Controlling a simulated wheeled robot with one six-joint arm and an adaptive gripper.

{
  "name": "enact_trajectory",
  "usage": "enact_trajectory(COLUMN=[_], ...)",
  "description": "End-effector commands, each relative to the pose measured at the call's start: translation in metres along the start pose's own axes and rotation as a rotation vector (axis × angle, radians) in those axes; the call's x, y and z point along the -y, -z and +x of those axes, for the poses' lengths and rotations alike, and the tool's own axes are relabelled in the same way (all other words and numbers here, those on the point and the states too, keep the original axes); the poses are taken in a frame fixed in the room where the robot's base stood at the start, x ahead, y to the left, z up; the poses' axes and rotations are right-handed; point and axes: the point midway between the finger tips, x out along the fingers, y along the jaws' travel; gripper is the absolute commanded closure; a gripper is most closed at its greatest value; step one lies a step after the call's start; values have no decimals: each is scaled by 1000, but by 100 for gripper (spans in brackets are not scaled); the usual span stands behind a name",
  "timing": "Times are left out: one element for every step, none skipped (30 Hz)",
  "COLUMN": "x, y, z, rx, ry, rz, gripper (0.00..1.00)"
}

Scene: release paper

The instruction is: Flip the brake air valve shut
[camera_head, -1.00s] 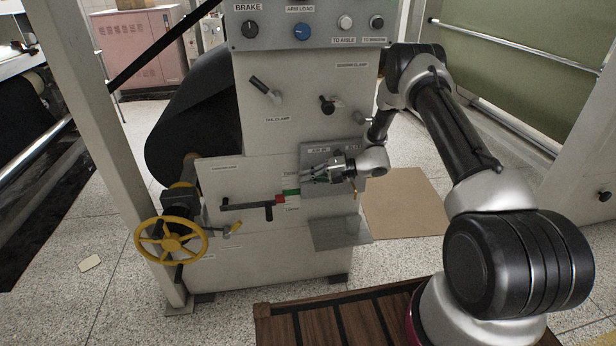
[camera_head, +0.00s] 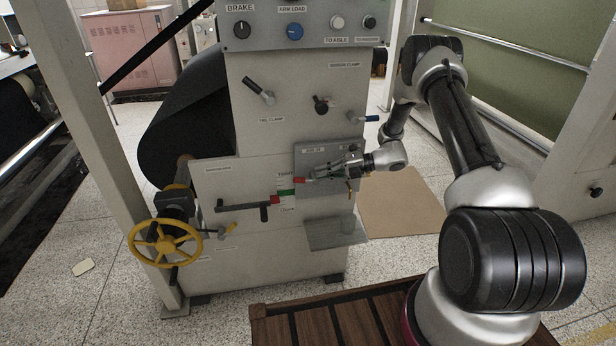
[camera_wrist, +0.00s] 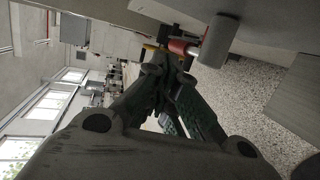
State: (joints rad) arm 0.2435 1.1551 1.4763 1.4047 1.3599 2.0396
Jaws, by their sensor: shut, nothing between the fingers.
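A grey air plate (camera_head: 313,151) with small labels is on the right of the white machine front. A red handle (camera_head: 300,180) shows at its lower left, and a small yellow handle (camera_head: 349,196) hangs at its lower right. I cannot tell for sure which is the brake air valve's. My gripper (camera_head: 322,175) is shut and empty in front of the plate, its tips pointing left, just right of the red handle. In the wrist view the shut fingers (camera_wrist: 165,62) end close to a red piece (camera_wrist: 179,47) beside a grey cylinder (camera_wrist: 216,41). Contact cannot be told.
A small shelf (camera_head: 333,235) juts out below the plate. A dark crank bar (camera_head: 243,207) and a yellow handwheel (camera_head: 165,244) are left. Cardboard (camera_head: 400,205) lies on the floor at right.

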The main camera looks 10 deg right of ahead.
Motion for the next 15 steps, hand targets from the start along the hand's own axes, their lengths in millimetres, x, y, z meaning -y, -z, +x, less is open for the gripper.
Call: enact_trajectory(x=[0,0,0,0,0,0,0,0,0,0,0,0,0,0,0], y=[-1,-1,-1,-1,-1,0,0,0,0,0,0,0,0,0,0], z=[-10,-16,-22,-26,-30,-34,-36,-39,-41,-42,-43,-43,-44,-44,-44], rx=[4,3,2,3,3,2,1,0,0,0,0,0,0,0,0], ry=[0,0,1,0,0,0,0,0,0,0,0,0,0,0,0], rz=[0,0,0,0,0,0,0,0,0,0,0,0,0,0,0], gripper=[100,100,100,100,100,100,100,100,100,100,100,100,100,100,100])
